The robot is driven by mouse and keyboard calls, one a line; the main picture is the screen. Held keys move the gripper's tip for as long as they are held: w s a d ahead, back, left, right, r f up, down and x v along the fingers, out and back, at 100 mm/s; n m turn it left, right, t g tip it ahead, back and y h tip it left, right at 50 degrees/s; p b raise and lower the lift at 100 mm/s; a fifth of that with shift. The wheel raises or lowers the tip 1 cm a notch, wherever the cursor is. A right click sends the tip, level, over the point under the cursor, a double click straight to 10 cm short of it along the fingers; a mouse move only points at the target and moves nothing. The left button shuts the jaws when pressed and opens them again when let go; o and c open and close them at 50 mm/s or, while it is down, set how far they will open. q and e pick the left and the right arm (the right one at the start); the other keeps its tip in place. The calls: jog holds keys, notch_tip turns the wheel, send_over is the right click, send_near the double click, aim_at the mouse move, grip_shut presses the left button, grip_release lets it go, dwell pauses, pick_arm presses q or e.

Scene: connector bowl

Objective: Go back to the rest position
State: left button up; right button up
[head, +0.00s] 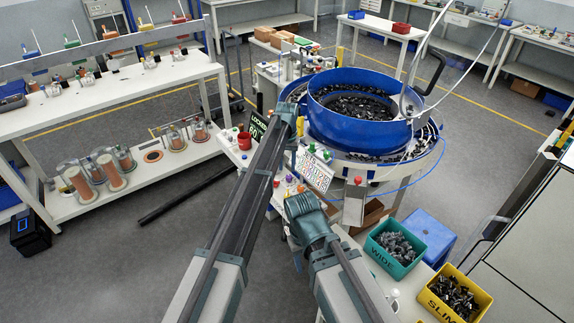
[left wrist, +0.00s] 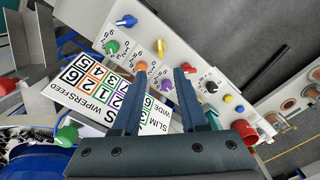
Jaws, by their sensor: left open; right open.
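My left gripper (head: 288,110) is at the far end of my outstretched left arm, beside the blue bowl feeder (head: 325,118) and over its control panel. In the left wrist view, my left gripper (left wrist: 160,76) has its two fingers apart with nothing between them. The white panel (left wrist: 185,60) with coloured knobs and a printed number sign (left wrist: 95,92) lies beyond the fingers. My right gripper (head: 302,205) is lower in the head view, in front of the panel's near end. It is open, and I see nothing held in it; its fingertips are partly hidden.
A green bin (head: 372,250) marked WIDE and a yellow bin (head: 436,303) marked SLIM hold dark parts at the lower right. A two-level bench (head: 110,95) is at left.

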pick_arm(q)
jog(key=shift+r, duration=0.2)
jog(key=s+a+f+b, duration=0.1)
jog(key=s+a, duration=0.1)
jog(key=s, duration=1.1)
jog(key=s+a+f+m+b, duration=0.1)
jog(key=s+a+f+b, duration=0.1)
jog(key=s, duration=1.1)
jog(key=s+a+f+y+b, duration=0.1)
jog(key=s+a+f+b, duration=0.1)
jog(key=s, duration=1.1)
jog(key=shift+s+a+m, duration=0.4)
jog(key=shift+w, duration=0.1)
jog(key=shift+c, duration=0.3)
